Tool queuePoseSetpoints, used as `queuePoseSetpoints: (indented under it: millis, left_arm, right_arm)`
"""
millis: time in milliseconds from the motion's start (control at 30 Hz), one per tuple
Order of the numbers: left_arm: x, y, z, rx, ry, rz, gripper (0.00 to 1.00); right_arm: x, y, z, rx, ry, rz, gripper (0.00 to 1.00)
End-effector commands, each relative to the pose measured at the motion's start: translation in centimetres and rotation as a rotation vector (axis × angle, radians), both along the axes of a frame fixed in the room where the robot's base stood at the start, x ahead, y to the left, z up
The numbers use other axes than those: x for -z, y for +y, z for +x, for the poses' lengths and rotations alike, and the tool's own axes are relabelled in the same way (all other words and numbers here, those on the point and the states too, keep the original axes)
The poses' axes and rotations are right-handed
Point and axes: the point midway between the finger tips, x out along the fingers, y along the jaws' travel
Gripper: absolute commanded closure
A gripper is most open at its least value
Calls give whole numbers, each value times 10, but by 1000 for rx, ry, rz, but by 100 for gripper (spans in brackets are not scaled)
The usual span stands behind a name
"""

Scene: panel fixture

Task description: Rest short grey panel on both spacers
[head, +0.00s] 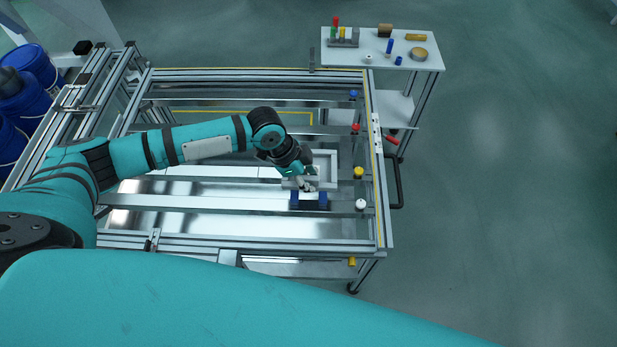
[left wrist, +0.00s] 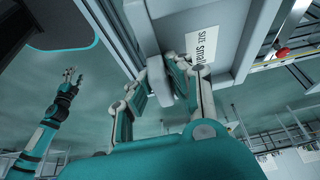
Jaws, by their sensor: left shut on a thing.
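The short grey panel (head: 332,168) is a pale grey framed piece near the right side of the fixture. In the left wrist view the panel (left wrist: 228,42) fills the top middle and bears a white label reading "SIZE small". My left gripper (head: 306,184) is shut on the panel at its near side. Two blue spacers (head: 295,199) (head: 323,199) stand side by side on a rail just in front of the gripper. I cannot tell whether the panel touches them. My right gripper (left wrist: 71,76) shows small at the left of the wrist view, away from the panel, fingers apart.
The aluminium fixture frame (head: 250,241) surrounds the work area. Blue, red, yellow and white knobs (head: 359,172) line its right side. A white side table (head: 434,62) with small parts stands at the back right. Blue barrels (head: 35,66) stand at the left.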

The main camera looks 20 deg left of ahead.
Motion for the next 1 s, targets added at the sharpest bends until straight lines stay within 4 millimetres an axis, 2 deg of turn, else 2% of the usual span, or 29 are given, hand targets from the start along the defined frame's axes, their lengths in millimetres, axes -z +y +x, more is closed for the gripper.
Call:
queuePoseSetpoints:
  millis: [267,433,500,1000]
  left_arm:
    - [-2,0,0,-2,-4,-1,100]
    - [-4,2,-2,-12,-20,0,100]
    - [7,2,-1,-12,-19,0,100]
    - [62,1,-1,-12,-19,0,100]
  right_arm:
    - [-2,-1,-4,1,6,-1,52]
    - [-11,-1,-6,1,11,-2,52]
    - [-2,-1,-7,2,11,-2,52]
    - [29,-1,-7,2,12,-2,52]
